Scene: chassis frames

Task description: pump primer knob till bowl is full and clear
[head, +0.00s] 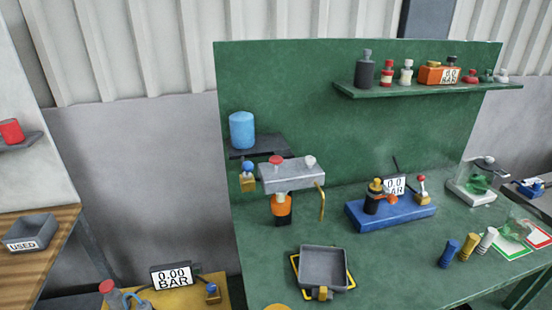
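A grey filter-like head (292,176) is mounted at the left of the green board. A red knob (276,160) and a pale knob (310,160) stand on top of it; I cannot tell which is the primer knob. Under the head hangs what looks like the bowl (281,206), orange above and dark below. Its fill level and clarity are too small to tell. A brass-coloured pipe (322,203) drops from the head's right end. Neither of my grippers is in the head view.
A blue tank (241,130) sits on a dark shelf left of the head, above a blue-knobbed brass valve (247,178). A grey tray (323,268) lies in front on the green bench. A blue-based gauge rig (390,214) stands to the right. A gauge reads 0.00 BAR (174,277) lower left.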

